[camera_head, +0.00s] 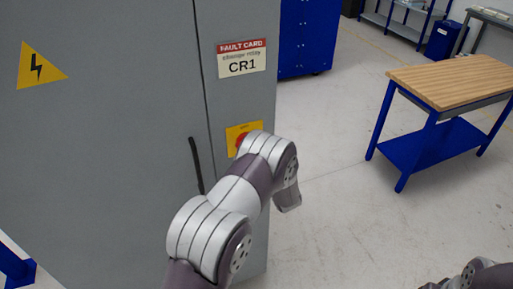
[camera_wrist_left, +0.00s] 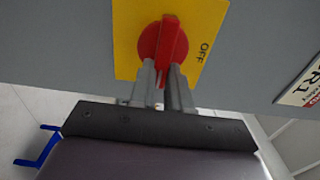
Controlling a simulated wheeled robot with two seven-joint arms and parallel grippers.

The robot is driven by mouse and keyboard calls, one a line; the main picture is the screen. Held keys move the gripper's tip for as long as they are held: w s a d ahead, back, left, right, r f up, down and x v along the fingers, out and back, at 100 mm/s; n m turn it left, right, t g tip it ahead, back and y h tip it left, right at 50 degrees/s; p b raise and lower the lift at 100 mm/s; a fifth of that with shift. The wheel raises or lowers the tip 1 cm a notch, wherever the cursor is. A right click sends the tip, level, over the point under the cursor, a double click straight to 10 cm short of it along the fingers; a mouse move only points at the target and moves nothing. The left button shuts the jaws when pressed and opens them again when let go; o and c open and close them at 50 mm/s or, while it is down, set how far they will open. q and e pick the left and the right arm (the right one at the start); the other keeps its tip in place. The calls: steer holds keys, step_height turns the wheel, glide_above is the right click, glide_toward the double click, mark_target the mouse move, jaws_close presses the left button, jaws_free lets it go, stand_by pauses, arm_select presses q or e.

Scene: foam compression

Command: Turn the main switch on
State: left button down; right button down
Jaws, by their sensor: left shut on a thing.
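The main switch is a red rotary knob (camera_wrist_left: 170,38) on a yellow plate (camera_wrist_left: 128,30), mounted on the grey cabinet (camera_head: 110,130). In the left wrist view its handle stands upright in the picture, and the word OFF is at its right. My left gripper (camera_wrist_left: 165,78) is shut on the knob's handle, with a finger at each side. In the head view only part of the red knob (camera_head: 241,140) and yellow plate (camera_head: 233,132) shows; my left arm hides the rest and the left gripper. Only a piece of my right arm shows at the bottom right; its gripper is out of view.
A black door handle (camera_head: 196,165) stands left of the switch. A fault card reading CR1 (camera_head: 242,60) is above it. A wood-topped blue workbench (camera_head: 455,78) stands at the right, with open floor (camera_head: 330,215) between it and the cabinet.

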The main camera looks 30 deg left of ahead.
arm_select(q)
steer(key=c, duration=1.1)
jaws_free()
steer(key=shift+d, duration=0.1)
steer(key=b+v, duration=0.4)
steer(key=v, duration=0.8)
steer(key=shift+s+d, duration=0.15)
steer(key=shift+s, duration=0.1)
